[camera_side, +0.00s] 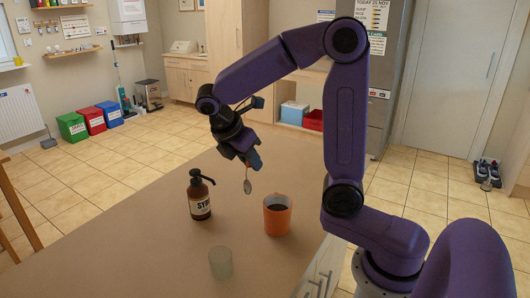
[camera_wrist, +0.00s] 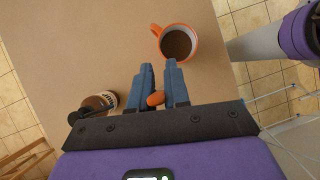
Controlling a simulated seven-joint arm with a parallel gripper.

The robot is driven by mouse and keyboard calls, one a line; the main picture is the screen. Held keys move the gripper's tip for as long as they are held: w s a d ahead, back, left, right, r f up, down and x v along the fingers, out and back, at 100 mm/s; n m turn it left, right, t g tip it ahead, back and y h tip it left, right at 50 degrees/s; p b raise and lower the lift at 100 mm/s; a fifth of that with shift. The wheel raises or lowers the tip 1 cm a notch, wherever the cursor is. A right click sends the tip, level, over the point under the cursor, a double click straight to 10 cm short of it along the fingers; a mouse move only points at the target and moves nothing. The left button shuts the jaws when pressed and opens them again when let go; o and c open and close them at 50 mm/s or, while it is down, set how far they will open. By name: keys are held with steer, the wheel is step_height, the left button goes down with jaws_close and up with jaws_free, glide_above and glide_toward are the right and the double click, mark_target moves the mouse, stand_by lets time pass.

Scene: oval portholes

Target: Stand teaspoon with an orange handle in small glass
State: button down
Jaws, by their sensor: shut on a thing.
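My gripper (camera_side: 250,158) is shut on the teaspoon and holds it above the table. The spoon's metal bowl (camera_side: 247,187) hangs down below the fingers in the side view. In the wrist view its orange handle (camera_wrist: 155,99) shows between the two blue fingers (camera_wrist: 160,85). The small glass (camera_side: 220,263) is pale, greenish and frosted, and stands upright on the table near the front. It is apart from the spoon, and I do not see it in the wrist view.
An orange mug (camera_side: 277,216) of dark drink stands right of the spoon; the wrist view shows it too (camera_wrist: 177,43). A brown pump bottle (camera_side: 200,197) stands on the left, also in the wrist view (camera_wrist: 100,102). The table (camera_side: 130,245) is otherwise clear.

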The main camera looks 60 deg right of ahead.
steer(key=s+a+m+g+y, duration=0.1)
steer(key=s+a+m+g, duration=0.15)
steer(key=a+m, duration=0.85)
steer(key=a+f+n, duration=0.3)
steer(key=f+n, duration=0.1)
steer(key=f, duration=0.7)
steer(key=shift+w+a+f, duration=0.15)
steer(key=shift+a+f, duration=0.2)
steer(key=shift+g, duration=0.25)
steer(key=c, duration=1)
jaws_free()
steer(key=v, duration=1.7)
steer(key=shift+w+a+r, duration=0.1)
steer(key=shift+w+r, duration=0.05)
steer(key=shift+w, duration=0.05)
